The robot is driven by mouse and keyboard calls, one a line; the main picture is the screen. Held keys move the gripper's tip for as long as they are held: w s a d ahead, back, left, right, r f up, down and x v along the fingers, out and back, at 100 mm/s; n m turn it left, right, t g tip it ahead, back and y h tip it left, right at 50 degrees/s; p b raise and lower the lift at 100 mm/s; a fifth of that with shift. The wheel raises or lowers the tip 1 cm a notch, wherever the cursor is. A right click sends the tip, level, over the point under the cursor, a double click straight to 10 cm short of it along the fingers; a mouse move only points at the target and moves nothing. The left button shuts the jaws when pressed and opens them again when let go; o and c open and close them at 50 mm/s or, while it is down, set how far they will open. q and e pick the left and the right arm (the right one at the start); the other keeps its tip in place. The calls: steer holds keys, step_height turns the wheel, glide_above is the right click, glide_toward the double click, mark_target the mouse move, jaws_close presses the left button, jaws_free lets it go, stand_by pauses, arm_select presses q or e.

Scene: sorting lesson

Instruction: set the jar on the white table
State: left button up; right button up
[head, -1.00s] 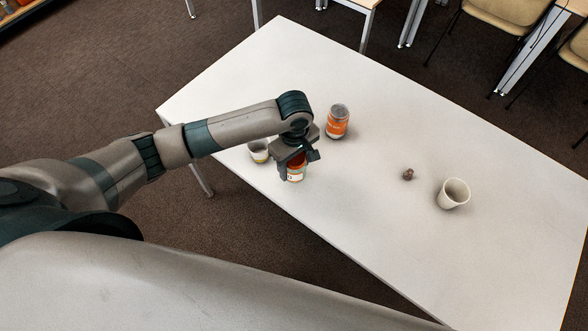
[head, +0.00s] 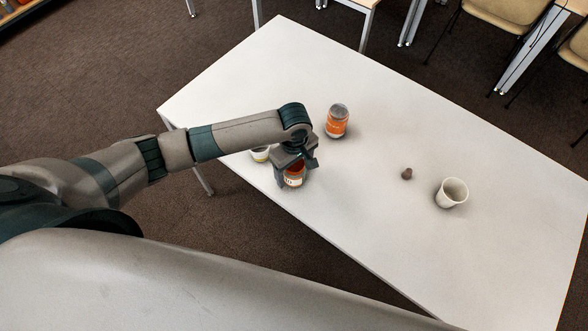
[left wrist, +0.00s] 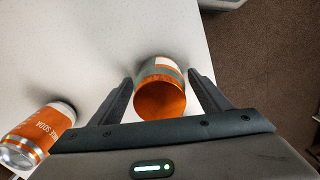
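The jar (head: 294,177), with an orange-brown lid and a pale label, is between the fingers of my left gripper (head: 296,171) over the near-left part of the white table (head: 400,130). My right gripper is not in view.
An orange soda can (head: 337,122) stands behind the jar, also in the left wrist view (left wrist: 38,135). A white and yellow cup (head: 260,154) stands left of the gripper, partly hidden. A small brown object (head: 407,174) and a white cup (head: 452,193) stand right. The table's middle is clear.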

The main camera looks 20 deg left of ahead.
arm_select(q)
step_height(320, 180, up, 12)
steer(key=shift+r+b, duration=0.15)
steer(key=shift+b, duration=0.65)
